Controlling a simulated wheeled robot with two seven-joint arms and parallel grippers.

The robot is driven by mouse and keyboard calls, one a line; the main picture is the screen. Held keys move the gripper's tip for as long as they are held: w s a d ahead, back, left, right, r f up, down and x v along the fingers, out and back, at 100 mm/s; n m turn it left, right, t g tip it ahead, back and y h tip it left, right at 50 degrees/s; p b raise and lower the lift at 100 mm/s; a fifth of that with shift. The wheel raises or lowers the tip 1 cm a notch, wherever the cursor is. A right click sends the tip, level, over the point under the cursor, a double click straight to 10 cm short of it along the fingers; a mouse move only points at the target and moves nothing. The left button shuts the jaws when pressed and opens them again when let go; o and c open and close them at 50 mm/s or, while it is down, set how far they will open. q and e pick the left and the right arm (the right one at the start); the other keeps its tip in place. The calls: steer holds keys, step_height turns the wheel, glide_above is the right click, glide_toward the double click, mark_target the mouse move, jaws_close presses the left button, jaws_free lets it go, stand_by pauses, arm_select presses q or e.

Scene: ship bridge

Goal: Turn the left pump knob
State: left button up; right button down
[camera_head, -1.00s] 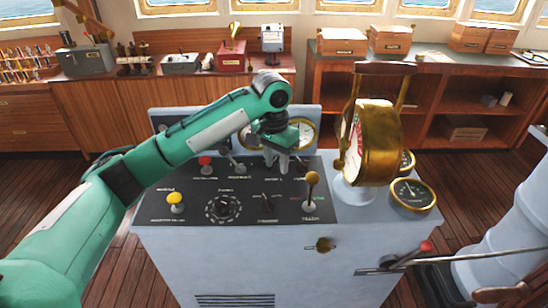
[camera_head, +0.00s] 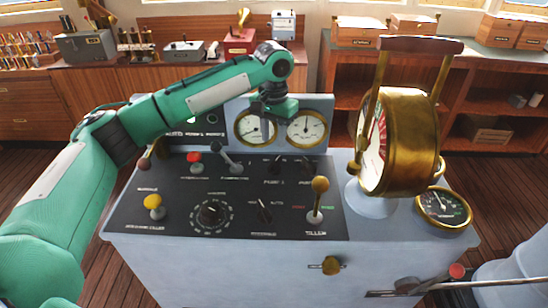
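The black sloped panel of the grey console (camera_head: 130,225) carries the controls. The left pump knob (camera_head: 277,164), small and black, sits above the "PUMP 1" label. A similar right pump knob (camera_head: 306,167) is beside it. My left gripper (camera_head: 277,112) is above and behind the left pump knob, in front of the upright gauge panel and apart from the knob. Its fingers do not show clearly, so I cannot tell whether they are open or shut. My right gripper is not in view.
A brass telegraph (camera_head: 405,140) with a tall handle stands to the right of the panel. A tiller lever (camera_head: 320,195), grey lever (camera_head: 229,160), red button (camera_head: 194,161), yellow button (camera_head: 154,204) and rotary dial (camera_head: 211,213) surround the pump knobs. Two gauges stand behind.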

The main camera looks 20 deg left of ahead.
mark_target(273, 162)
arm_select(q)
step_height(273, 162, down, 8)
steer(key=shift+c, duration=0.2)
jaws_close()
